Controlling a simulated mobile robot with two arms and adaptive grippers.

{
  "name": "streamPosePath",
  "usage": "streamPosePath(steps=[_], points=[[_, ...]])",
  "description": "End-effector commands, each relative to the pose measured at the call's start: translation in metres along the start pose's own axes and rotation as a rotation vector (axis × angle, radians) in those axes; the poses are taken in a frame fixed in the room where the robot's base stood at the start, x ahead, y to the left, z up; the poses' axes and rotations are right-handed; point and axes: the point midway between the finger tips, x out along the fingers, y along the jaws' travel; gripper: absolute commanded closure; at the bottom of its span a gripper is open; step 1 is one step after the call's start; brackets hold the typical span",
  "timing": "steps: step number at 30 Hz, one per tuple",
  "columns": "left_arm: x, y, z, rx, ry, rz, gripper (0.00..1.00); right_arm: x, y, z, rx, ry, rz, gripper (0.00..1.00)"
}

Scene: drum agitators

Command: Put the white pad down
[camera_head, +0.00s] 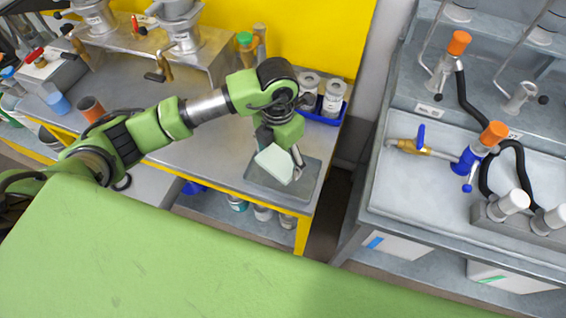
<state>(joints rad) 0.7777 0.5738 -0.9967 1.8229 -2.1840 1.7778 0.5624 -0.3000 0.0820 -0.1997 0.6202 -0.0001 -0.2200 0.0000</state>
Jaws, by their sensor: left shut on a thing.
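The white pad (274,165) is a small pale square, tilted, in my left gripper (284,160). The gripper points down and is shut on the pad. Pad and gripper are over a shallow grey tray (306,187) at the front right corner of the metal bench. I cannot tell whether the pad touches the tray. My right gripper is not in view.
A blue bin (322,117) with two white jars stands behind the tray. An orange cup (91,107) and a blue cup (59,104) are at the bench's left. A gap separates the bench from the right-hand sink unit (400,190) with orange-capped fittings. Jars (263,213) sit on a lower shelf.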

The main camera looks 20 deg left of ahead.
Motion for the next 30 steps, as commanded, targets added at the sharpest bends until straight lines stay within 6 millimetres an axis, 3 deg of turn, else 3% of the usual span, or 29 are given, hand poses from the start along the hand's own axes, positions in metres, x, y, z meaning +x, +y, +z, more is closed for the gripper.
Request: streamPosePath(steps=[5,12,23,24,25,26,30], points=[[0.012,-0.010,0.005,0.001,0.000,-0.002,0.42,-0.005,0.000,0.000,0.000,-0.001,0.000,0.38],[0.041,-0.009,0.006,-0.001,0.000,0.001,0.42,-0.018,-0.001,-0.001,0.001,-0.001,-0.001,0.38],[0.047,-0.009,0.006,0.001,-0.002,0.001,0.42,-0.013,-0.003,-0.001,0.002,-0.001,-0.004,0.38],[0.047,-0.009,0.006,0.000,-0.002,0.001,0.19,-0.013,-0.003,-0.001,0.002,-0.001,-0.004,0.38],[0.046,-0.009,0.006,0.000,-0.002,0.001,0.11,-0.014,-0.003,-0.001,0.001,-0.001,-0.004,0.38],[0.046,-0.009,0.006,0.000,-0.002,0.001,0.08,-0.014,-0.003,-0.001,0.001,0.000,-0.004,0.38],[0.046,-0.009,0.006,0.000,-0.002,0.001,0.08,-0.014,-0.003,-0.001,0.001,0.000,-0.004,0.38]])
